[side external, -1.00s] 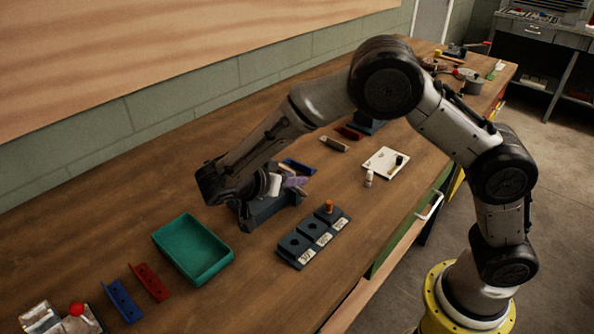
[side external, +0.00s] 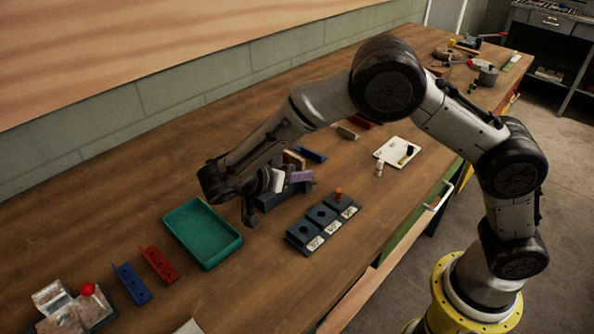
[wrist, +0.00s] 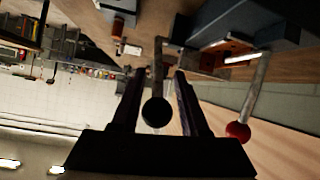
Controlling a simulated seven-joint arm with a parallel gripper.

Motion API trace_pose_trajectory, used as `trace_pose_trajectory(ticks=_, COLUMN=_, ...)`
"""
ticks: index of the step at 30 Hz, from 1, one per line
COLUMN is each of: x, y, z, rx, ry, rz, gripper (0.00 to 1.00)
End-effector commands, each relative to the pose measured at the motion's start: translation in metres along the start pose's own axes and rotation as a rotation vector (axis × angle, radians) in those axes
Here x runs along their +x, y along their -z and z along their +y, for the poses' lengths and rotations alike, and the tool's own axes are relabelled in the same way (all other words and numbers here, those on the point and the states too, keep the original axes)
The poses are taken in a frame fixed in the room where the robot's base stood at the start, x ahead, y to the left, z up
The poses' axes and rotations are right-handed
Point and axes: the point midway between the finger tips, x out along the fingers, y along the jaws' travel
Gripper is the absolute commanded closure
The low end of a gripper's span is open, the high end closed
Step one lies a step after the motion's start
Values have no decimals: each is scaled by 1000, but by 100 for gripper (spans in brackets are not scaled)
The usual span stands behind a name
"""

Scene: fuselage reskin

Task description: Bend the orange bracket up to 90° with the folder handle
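The dark folder (side external: 272,201) stands on the bench, partly hidden behind my wrist in the side view. An orange-brown piece (side external: 293,158), which looks like the orange bracket, shows at its back; its bend angle cannot be told. An orange-brown patch (wrist: 230,46) also shows by a dark block in the wrist view. In the wrist view a rod handle with a black ball knob (wrist: 156,112) lies between the fingers of my gripper (wrist: 158,72). Gaps show on both sides of the rod, so my gripper looks open. In the side view my gripper (side external: 248,214) points down beside the folder.
A lever with a red ball (wrist: 237,131) stands close by in the wrist view. A green tray (side external: 205,262), red bracket (side external: 159,264) and blue bracket (side external: 131,283) lie left. A dark three-hole block (side external: 322,222) with an orange peg (side external: 338,192) stands right.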

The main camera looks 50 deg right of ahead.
Motion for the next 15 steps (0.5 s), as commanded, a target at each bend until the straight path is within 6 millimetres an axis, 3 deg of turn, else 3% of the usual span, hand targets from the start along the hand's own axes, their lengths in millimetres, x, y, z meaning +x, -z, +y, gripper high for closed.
trace_pose_trajectory(ticks=11, x=0, y=0, z=2, rx=-3, ry=-6, rz=4, gripper=41)
trace_pose_trajectory(ticks=15, x=-10, y=0, z=1, rx=-2, ry=-5, rz=5, gripper=41)
